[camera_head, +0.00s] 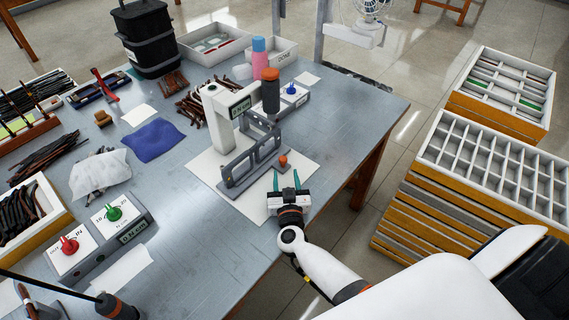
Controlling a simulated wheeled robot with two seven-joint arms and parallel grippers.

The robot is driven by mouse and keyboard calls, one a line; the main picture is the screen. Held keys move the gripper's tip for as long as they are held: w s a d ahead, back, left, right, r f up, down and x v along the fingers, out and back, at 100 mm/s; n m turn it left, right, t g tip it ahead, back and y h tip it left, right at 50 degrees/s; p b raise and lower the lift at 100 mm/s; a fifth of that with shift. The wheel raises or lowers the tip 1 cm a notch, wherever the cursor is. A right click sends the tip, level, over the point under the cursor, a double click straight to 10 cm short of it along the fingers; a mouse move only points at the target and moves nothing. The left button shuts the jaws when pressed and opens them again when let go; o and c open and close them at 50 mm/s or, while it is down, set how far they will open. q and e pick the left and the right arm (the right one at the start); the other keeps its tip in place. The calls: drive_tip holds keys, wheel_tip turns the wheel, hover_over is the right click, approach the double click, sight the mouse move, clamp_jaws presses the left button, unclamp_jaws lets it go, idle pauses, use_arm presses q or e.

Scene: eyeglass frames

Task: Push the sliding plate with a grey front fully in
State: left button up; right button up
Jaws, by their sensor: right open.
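A stack of sliding plates with orange wooden fronts stands on the floor at the right, under a white compartment tray (492,160). My left gripper is not in view.
On the blue-grey table (225,245), a grey bracket (252,163) with a white column stands just beyond my right gripper. A second tray stack (505,90) stands behind the first. Floor is free between table and stack.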

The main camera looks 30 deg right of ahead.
drive_tip(key=shift+v, duration=2.4)
